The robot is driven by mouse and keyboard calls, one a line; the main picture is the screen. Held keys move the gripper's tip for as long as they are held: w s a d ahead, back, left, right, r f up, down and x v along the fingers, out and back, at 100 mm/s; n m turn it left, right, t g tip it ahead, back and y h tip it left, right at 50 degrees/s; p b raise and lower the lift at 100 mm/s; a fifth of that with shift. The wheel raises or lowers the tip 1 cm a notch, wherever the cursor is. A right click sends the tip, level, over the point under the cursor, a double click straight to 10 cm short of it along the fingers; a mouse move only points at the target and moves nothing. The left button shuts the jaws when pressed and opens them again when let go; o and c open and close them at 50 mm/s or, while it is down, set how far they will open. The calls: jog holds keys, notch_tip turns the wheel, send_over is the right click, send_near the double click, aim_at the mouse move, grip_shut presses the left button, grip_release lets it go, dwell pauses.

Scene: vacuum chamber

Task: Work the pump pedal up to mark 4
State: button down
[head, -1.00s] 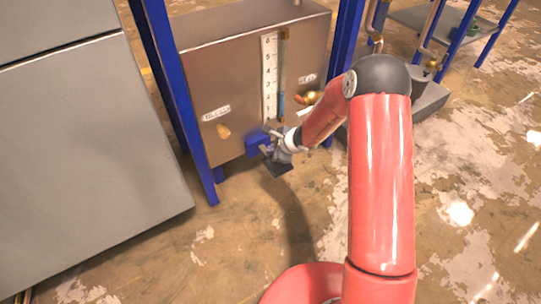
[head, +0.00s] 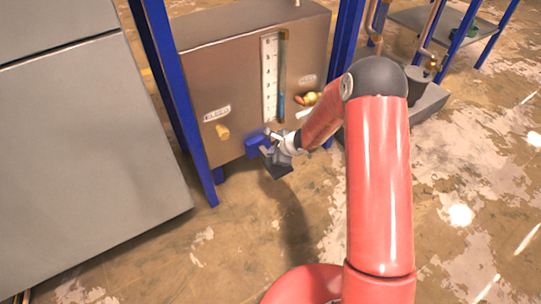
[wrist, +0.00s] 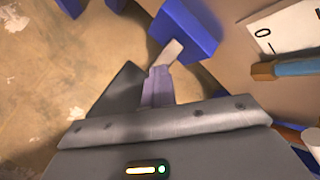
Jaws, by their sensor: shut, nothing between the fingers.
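The pump's blue block (head: 257,147) sticks out at the lower front of the steel cabinet, and it also shows in the wrist view (wrist: 187,27). A pale stem (wrist: 172,51) runs from it towards my gripper. A dark flat plate (head: 279,172), seemingly the pedal, lies just below my gripper (head: 270,151). My fingers (wrist: 158,85) are shut and empty, over or against the pedal; contact is unclear. The white numbered scale (head: 269,80) stands beside a tube (head: 282,60) whose blue column (head: 281,106) fills only the lower part, roughly around mark 2.
A bleed knob (head: 222,131) is left of the scale, and a brass-coloured valve (head: 311,98) is right of it. Blue frame posts (head: 203,165) flank the cabinet. A grey cabinet (head: 90,150) fills the left. The floor in front is clear.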

jog(key=shift+s+d+f, duration=0.1)
jog(key=shift+s+f, duration=0.05)
jog(key=shift+f, duration=0.55)
jog(key=shift+s+d+f, duration=0.1)
jog(key=shift+f, duration=0.6)
dwell(0.8)
jog(key=shift+r, duration=0.15)
jog(key=shift+w+a+r+p, duration=0.15)
jog(key=shift+r+p, duration=0.8)
jog(key=shift+r, duration=1)
jog(key=shift+w+r, duration=0.1)
jog(key=shift+r, duration=0.15)
jog(key=shift+w+a+r+p, duration=0.1)
jog(key=shift+w+r+p, duration=0.05)
jog(key=shift+r+p, duration=0.9)
jog(key=shift+w+a+r+p, duration=0.1)
jog(key=shift+r+p, duration=0.65)
jog(key=shift+r, duration=0.6)
jog(key=shift+f, duration=0.1)
